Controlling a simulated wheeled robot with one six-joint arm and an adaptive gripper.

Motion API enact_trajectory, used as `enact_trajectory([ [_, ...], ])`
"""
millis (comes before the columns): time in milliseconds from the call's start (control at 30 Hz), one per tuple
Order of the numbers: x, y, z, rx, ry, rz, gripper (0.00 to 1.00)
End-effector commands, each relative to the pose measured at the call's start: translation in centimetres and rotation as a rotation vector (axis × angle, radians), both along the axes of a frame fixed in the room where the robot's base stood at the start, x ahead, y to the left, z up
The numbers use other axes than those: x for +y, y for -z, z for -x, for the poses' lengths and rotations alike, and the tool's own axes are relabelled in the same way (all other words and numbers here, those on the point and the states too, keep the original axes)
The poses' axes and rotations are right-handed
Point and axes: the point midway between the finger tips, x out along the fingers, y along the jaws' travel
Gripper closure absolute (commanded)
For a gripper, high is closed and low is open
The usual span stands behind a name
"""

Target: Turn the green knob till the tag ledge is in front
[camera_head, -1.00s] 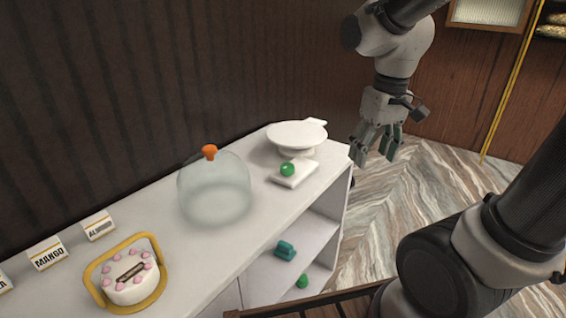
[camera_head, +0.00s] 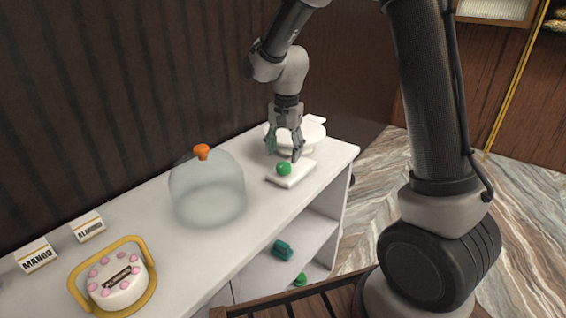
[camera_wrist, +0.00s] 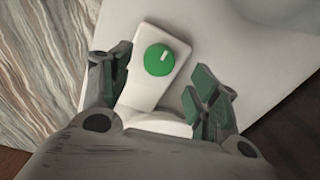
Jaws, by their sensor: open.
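The green knob (camera_head: 284,169) sits on a white rectangular base (camera_head: 299,177) on the counter. In the wrist view, the knob (camera_wrist: 156,61) has a white mark pointing to its upper right. Behind it is a round white stand (camera_head: 312,135), partly hidden by my gripper. A small pale tab, seemingly the tag ledge (camera_head: 317,120), sticks out at the stand's far side, away from the knob. My gripper (camera_head: 284,154) is open, pointing down above the knob. In the wrist view, its fingers lie on either side of the knob, and it holds nothing.
A glass dome (camera_head: 208,190) with an orange handle stands left of the knob. A pink-dotted cake (camera_head: 120,283) in a gold-handled holder and MANGO (camera_head: 36,256) and ALMOND (camera_head: 88,227) cards are farther left. Green items (camera_head: 283,250) sit on shelves below. A dark wall rises behind.

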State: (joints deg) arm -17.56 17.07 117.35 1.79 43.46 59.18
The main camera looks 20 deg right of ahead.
Motion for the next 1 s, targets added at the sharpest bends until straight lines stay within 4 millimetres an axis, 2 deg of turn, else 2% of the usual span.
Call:
enact_trajectory([
  [100,0.0,2.1,0.0,0.003,-0.001,0.001,0.39],
  [300,0.1,4.2,-0.1,0.001,-0.002,-0.001,0.39],
  [600,0.1,4.6,-0.1,-0.001,-0.002,-0.001,0.39],
  [667,0.1,4.6,-0.1,-0.001,-0.002,-0.001,0.48],
  [867,0.1,4.5,-0.1,-0.001,-0.003,-0.001,0.84],
  [1000,0.2,4.5,-0.1,-0.001,-0.004,-0.001,0.85],
])
